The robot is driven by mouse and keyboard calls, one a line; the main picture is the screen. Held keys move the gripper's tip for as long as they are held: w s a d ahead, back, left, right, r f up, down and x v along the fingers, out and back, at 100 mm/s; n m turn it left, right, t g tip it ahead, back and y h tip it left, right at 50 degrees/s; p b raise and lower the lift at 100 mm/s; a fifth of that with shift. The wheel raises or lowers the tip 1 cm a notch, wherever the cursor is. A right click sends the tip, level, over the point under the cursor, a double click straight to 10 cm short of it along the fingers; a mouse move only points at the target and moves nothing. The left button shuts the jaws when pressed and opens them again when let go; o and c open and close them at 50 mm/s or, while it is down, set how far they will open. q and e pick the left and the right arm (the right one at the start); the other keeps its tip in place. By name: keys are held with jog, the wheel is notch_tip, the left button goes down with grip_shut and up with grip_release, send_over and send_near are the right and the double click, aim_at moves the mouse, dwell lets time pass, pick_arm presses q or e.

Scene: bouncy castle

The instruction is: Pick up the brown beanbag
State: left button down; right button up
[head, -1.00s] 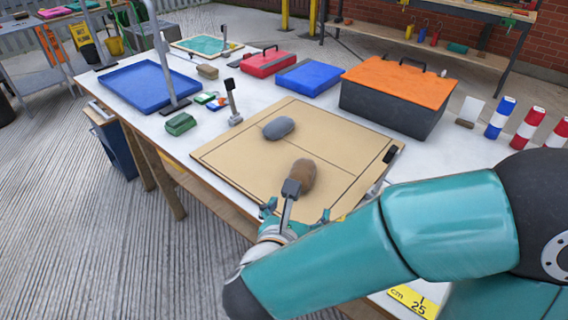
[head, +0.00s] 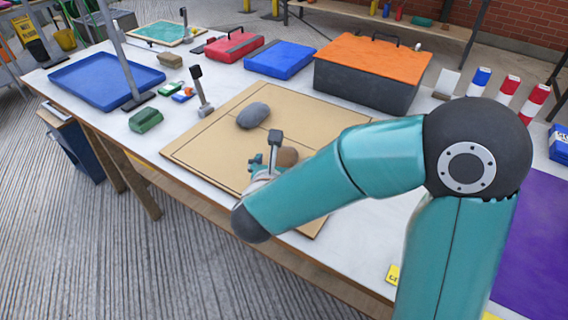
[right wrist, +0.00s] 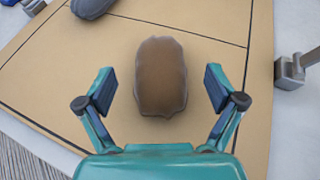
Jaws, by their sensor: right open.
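The brown beanbag (head: 287,156) lies on the tan board (head: 205,150), partly hidden behind my right gripper and arm in the head view. In the right wrist view the brown beanbag (right wrist: 161,77) lies just beyond and between the two fingers, with a gap on each side. My right gripper (right wrist: 160,90) is open and empty; it also shows in the head view (head: 266,158), at the near side of the beanbag. My left gripper is not in view.
A grey beanbag (head: 253,115) lies on the same board, farther back. A phone-like stand (head: 200,92), a green block (head: 145,120) and a blue tray (head: 105,80) are to the left. An orange-lidded box (head: 370,70) stands behind the board.

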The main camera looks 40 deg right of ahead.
aim_at(284, 155)
jog(key=shift+f+b+x, duration=0.15)
jog(key=shift+b+x, duration=0.05)
jog(key=shift+x, duration=1.2)
jog(key=shift+f+b+x, duration=0.15)
jog(key=shift+x, duration=1.25)
jog(key=shift+a, duration=0.15)
jog(key=c, duration=1.5)
jog(key=shift+r, duration=0.1)
grip_shut()
jog(key=shift+r, duration=0.15)
